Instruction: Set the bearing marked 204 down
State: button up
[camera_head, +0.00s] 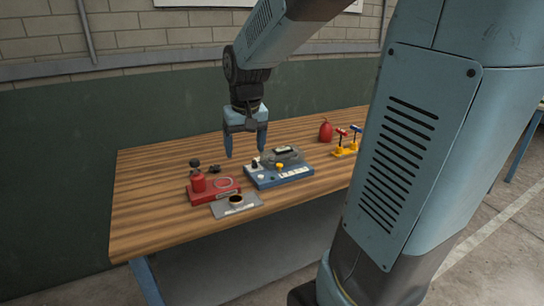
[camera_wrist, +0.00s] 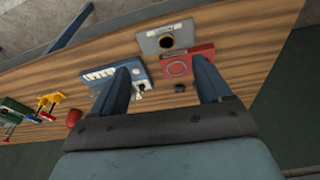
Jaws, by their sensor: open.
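A dark ring-shaped part (camera_head: 236,199), which looks like a bearing, lies on a grey plate (camera_head: 222,210) near the table's front edge. Its marking is too small to read. It also shows in the wrist view (camera_wrist: 167,41), flat on the grey plate (camera_wrist: 147,44). My gripper (camera_head: 245,154) is open and points down above the table, behind and above the ring and apart from it. In the wrist view my gripper (camera_wrist: 162,65) has nothing between its fingers.
Small black parts (camera_head: 194,163) lie behind. A red round object (camera_head: 326,131) and yellow stand (camera_head: 345,152) are farther right. The table's left end is clear.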

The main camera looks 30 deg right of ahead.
jog(key=s+r+n+t, duration=0.1)
jog(key=s+r+t, duration=0.2)
jog(key=s, duration=1.3)
jog(key=shift+s+a+r, duration=0.2)
jog(key=shift+a+r, duration=0.1)
jog(key=shift+r, duration=0.45)
